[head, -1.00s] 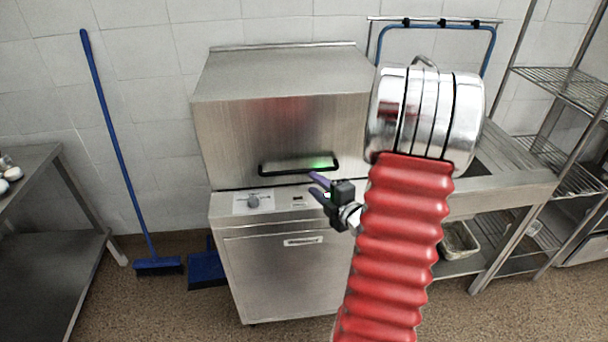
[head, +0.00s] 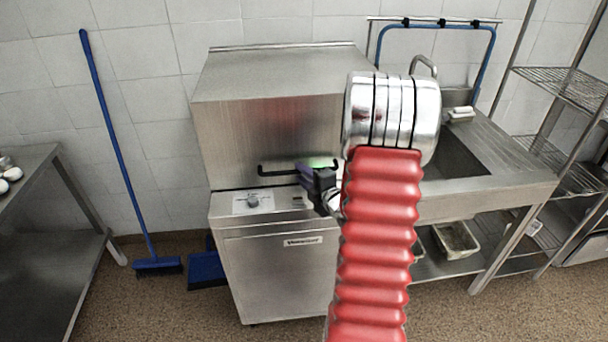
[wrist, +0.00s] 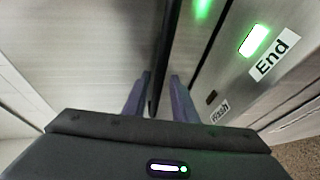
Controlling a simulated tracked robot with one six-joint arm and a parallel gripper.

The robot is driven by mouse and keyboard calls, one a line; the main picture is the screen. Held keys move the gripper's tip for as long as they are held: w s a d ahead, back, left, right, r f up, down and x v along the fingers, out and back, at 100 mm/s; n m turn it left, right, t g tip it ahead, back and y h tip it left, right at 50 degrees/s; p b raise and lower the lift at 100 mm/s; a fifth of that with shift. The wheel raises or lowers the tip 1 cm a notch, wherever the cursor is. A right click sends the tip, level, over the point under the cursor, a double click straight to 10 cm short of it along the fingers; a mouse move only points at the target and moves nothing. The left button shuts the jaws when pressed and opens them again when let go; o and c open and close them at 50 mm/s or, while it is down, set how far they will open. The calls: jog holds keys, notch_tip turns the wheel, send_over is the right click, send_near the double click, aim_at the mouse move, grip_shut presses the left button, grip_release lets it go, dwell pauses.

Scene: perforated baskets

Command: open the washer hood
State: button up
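The washer is a steel box machine with a boxy hood (head: 260,125) that sits down on its lower body (head: 275,265), so it is shut. A black bar handle (head: 275,172) runs along the hood's lower front edge. My gripper (head: 303,172) is at the right part of this handle, and its fingers are partly hidden by its own body. In the wrist view, the two purple fingers (wrist: 160,78) stand apart, one on each side of the black handle (wrist: 168,45). The gripper looks open, with the handle between its fingers.
A steel sink table (head: 500,187) stands to the right, partly behind my arm. A blue broom (head: 118,150) leans on the wall at left. A wire rack (head: 560,90) stands far right.

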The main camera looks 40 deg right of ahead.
grip_shut()
jog(key=shift+f, duration=0.1)
